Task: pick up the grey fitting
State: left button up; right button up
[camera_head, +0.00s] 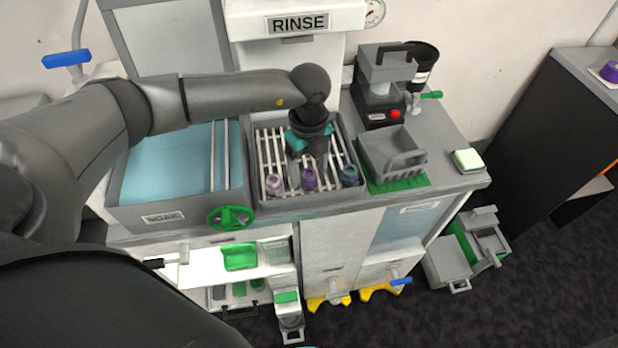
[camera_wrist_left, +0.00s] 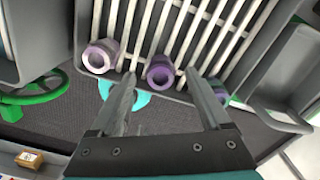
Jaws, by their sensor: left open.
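Three small fittings stand in a row at the front of the slatted rinse tray (camera_head: 258,150). The left one (camera_head: 275,184) is pale greyish mauve, the middle one (camera_head: 308,179) is purple, and the right one (camera_head: 349,175) is dark grey-teal. Which one counts as the grey fitting is not clear from colour. My left gripper (camera_head: 309,168) points down over the tray, open and empty. In the left wrist view its fingertips (camera_wrist_left: 159,76) lie either side of the middle fitting (camera_wrist_left: 160,72). The left fitting (camera_wrist_left: 98,57) is outside the fingers. My right gripper is not in view.
A blue soak basin (camera_head: 165,165) with a green handwheel (camera_head: 231,217) is left of the tray. A grey basket (camera_head: 392,155) on a green mat and a machine with a red button (camera_head: 385,85) stand to the right. The tray's rim and neighbouring fittings are close to my fingers.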

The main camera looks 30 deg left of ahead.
pick_arm(q)
jog(key=shift+f, duration=0.85)
jog(key=shift+c, duration=0.2)
grip_shut()
